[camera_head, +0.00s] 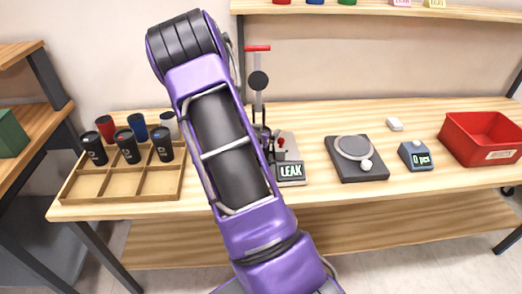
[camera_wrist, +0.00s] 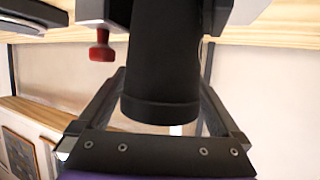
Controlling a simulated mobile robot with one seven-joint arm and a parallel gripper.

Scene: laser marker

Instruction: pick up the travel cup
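A black travel cup (camera_wrist: 160,80) fills the middle of the wrist view, which appears upside down. Its far end meets a grey part of a device. My gripper (camera_wrist: 163,90) has one finger on each side of this cup. The fingers come close to its sides, but I cannot tell whether they press on it. In the head view, my purple arm hides the gripper and this cup. The leak tester, with a LEAK display (camera_head: 291,171) and a red-topped lever (camera_head: 257,48), stands partly behind my arm. A red knob (camera_wrist: 102,47) shows beside the cup.
A wooden compartment tray (camera_head: 85,188) with several dark, red, blue and pale cups at its back stands at the left. Right of my arm are a dark round-topped device (camera_head: 355,147), a counter reading 0 pcs (camera_head: 416,155) and a red bin (camera_head: 483,137). A shelf (camera_head: 390,12) runs above.

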